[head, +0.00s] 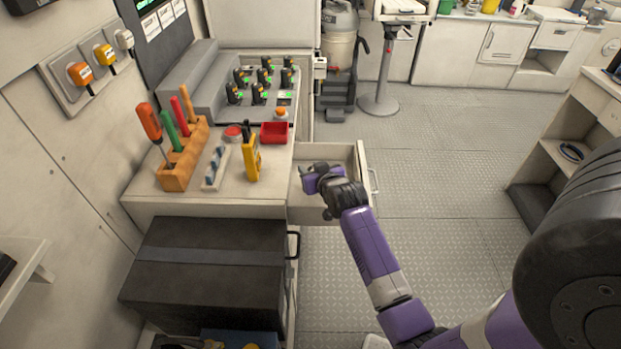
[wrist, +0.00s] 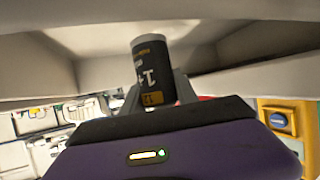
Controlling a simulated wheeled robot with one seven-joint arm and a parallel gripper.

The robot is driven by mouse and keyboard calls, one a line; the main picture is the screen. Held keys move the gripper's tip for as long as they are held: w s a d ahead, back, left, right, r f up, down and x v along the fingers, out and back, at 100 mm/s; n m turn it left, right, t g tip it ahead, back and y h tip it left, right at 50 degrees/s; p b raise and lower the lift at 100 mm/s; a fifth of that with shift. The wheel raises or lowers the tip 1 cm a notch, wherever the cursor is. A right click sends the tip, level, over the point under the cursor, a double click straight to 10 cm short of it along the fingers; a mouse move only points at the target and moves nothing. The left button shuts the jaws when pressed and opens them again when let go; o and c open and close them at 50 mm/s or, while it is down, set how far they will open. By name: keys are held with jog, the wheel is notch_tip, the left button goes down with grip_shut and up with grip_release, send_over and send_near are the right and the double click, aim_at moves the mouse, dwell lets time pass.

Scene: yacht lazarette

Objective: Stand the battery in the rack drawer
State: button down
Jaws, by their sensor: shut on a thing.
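The battery (wrist: 152,70) is a dark cylinder with a pale end, a yellow band and white markings. It shows in the wrist view, held between the fingers of my gripper (wrist: 158,94). In the head view my gripper (head: 309,174) is over the open drawer (head: 362,165) on the right of the workbench. The battery cannot be made out clearly there. In the wrist view pale drawer walls (wrist: 240,45) surround the battery's far end. I cannot tell whether it touches the drawer bottom. No rack slots are visible inside the drawer.
The bench top holds a yellow meter (head: 251,160), a red bin (head: 275,132), a white holder with small cells (head: 214,168) and a wooden tool block (head: 183,160). Several upright black devices stand behind. A black case (head: 205,290) is below. The floor right of the drawer is clear.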

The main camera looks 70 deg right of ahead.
jog(key=shift+f, duration=1.85)
jog(key=shift+f, duration=0.1)
jog(key=c, duration=0.9)
grip_release()
jog(key=shift+c, duration=0.2)
jog(key=shift+s, duration=0.1)
jog(key=v, duration=1.2)
